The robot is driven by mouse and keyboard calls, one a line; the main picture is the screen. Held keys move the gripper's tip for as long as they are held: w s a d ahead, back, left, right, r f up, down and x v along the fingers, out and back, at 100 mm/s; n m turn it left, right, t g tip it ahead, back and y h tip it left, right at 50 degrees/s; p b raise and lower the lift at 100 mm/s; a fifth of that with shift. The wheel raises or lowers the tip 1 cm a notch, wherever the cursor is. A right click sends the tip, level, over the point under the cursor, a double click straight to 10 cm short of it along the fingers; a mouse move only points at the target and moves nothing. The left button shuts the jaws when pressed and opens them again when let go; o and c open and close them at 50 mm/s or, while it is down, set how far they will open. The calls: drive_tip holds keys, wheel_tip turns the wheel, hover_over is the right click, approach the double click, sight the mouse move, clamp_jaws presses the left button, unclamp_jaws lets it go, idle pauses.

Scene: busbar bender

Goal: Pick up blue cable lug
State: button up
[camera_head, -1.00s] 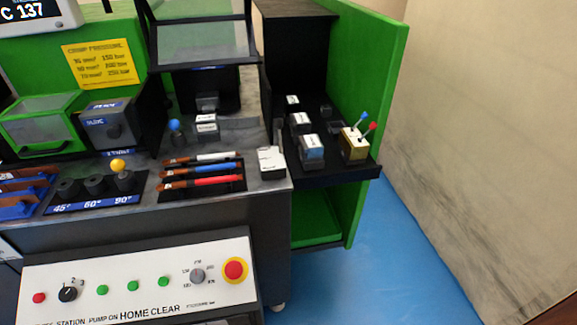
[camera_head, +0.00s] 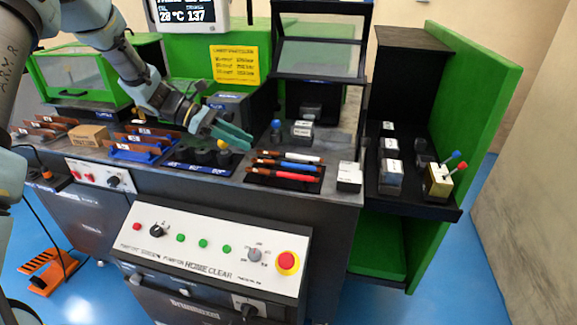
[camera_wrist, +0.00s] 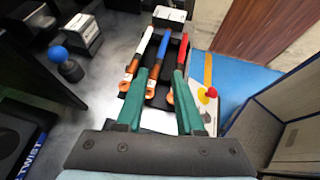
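The blue cable lug (camera_head: 290,166) has a blue sleeve and a copper end. It lies between a white one (camera_head: 300,157) and a red one (camera_head: 294,177) on a black tray (camera_head: 312,187) on the bench. In the wrist view the blue lug (camera_wrist: 162,50) appears between my green fingers, with its copper end toward me. My gripper (camera_wrist: 160,82) is open, its fingers spread and apart from the lugs, with nothing held. In the head view my gripper (camera_head: 236,138) is above the bench, left of the tray.
A white-topped block (camera_head: 349,178) stands right of the tray. A yellow-knobbed die rack (camera_head: 200,165) lies to its left, under my gripper. A blue-knobbed lever (camera_head: 276,129) and a framed machine guard (camera_head: 320,58) stand behind. The control panel (camera_head: 215,240) is in front.

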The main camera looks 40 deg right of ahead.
sight(283, 162)
drive_tip(key=p+x, duration=0.1)
drive_tip(key=x, duration=0.3)
drive_tip(key=shift+s+d+f, duration=0.15)
drive_tip(key=shift+s+d, duration=0.05)
drive_tip(key=shift+d, duration=0.05)
drive_tip(key=p+x, duration=0.1)
drive_tip(key=x, duration=0.1)
drive_tip(key=p+x, duration=0.1)
drive_tip(key=x, duration=0.2)
drive_tip(key=shift+d+f, duration=0.1)
drive_tip(key=shift+f, duration=0.35)
drive_tip(key=shift+s, duration=0.1)
clamp_jaws()
idle(0.6)
